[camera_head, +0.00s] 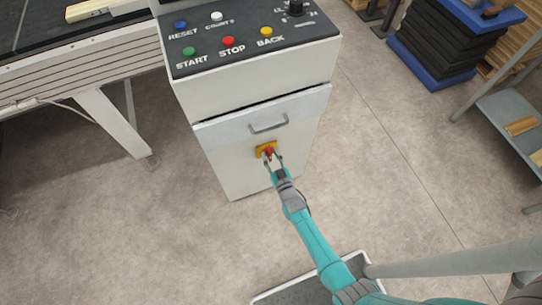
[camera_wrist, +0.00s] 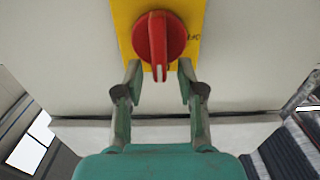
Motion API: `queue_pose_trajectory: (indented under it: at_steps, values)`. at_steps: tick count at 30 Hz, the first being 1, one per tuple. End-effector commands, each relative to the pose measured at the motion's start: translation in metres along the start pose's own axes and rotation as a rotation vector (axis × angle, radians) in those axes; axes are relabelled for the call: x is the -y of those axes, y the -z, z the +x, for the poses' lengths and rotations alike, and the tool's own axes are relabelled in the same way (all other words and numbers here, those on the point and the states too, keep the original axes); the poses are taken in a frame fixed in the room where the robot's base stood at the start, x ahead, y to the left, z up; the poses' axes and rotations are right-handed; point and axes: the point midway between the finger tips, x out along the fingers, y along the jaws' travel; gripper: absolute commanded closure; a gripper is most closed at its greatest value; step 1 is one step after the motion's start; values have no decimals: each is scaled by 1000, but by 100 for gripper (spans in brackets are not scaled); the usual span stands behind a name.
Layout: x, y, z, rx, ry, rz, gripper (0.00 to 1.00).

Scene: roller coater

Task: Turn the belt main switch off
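The belt main switch is a red rotary knob (camera_wrist: 160,38) on a yellow plate (camera_wrist: 190,14), mounted on the front of the white control cabinet. The knob's grip ridge stands vertical in the wrist view. The switch also shows in the head view as a yellow plate (camera_head: 261,151) below the drawer handle. My gripper (camera_wrist: 158,78) is open, its two fingers apart at either side of the knob's lower end. Whether the fingers touch the knob I cannot tell. In the head view my gripper (camera_head: 271,158) is at the switch and partly covers it.
The cabinet's top panel (camera_head: 250,42) has several coloured buttons and a black dial. A drawer handle (camera_head: 268,124) sits just above the switch. The conveyor (camera_head: 85,72) stands left, a dark stack (camera_head: 432,48) and grey shelf (camera_head: 515,108) right. The floor around the cabinet is clear.

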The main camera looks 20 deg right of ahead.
Motion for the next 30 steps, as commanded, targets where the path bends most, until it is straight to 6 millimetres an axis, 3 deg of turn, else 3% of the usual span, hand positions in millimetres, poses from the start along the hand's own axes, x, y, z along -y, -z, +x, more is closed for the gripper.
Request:
queue_pose_trajectory:
  at_steps: [2,6,20,30]
  values:
    - [0,0,0,0,0,0,64]
    - [0,0,0,0,0,0,99]
    - [2,0,0,0,0,-46,100]
    - [8,-1,0,-1,1,-279,100]
